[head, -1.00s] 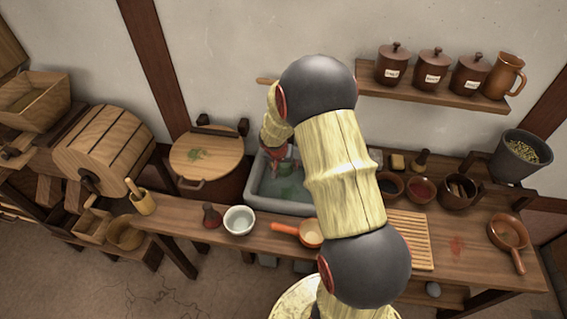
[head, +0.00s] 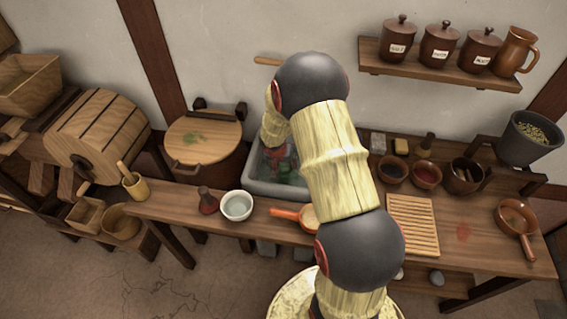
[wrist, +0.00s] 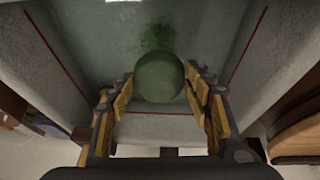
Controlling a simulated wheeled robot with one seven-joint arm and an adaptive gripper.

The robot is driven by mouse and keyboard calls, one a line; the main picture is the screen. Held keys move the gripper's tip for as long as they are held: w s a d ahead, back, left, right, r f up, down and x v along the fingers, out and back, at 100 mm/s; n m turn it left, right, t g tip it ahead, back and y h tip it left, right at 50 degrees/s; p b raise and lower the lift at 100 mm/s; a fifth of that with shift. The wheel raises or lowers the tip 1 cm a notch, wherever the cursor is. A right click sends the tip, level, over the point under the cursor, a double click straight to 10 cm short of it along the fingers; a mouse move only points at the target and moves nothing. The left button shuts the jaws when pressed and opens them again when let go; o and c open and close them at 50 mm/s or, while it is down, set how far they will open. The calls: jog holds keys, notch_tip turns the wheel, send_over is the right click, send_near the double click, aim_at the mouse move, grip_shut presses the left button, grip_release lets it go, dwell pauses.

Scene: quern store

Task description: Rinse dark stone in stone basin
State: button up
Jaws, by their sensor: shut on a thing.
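The stone basin (head: 250,188) is a grey trough set behind the counter, mostly behind my arm in the head view. Its pale walls (wrist: 60,60) surround the wrist view, with greenish water inside. My gripper (wrist: 160,82) is down in the basin, shut on the dark stone (wrist: 158,72), a rounded dark green lump between its fingers. A darker green cloud or smear shows just beyond the stone. I cannot tell how deep the stone sits in the water. In the head view my gripper (head: 279,160) is small and partly hidden by my arm.
A white bowl (head: 237,206) and an orange-handled pan (head: 287,213) stand on the counter in front of the basin. A lidded wooden tub (head: 203,145) is left of it. A slatted wooden board (head: 412,225) and small bowls are to the right.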

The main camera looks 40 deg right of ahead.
jog(key=shift+f+b, duration=1.95)
jog(key=shift+f, duration=1.25)
jog(key=shift+r, duration=0.1)
jog(key=shift+r+p, duration=5.1)
jog(key=shift+r, duration=2.75)
jog(key=shift+r+p, duration=1.05)
jog(key=shift+r, duration=1)
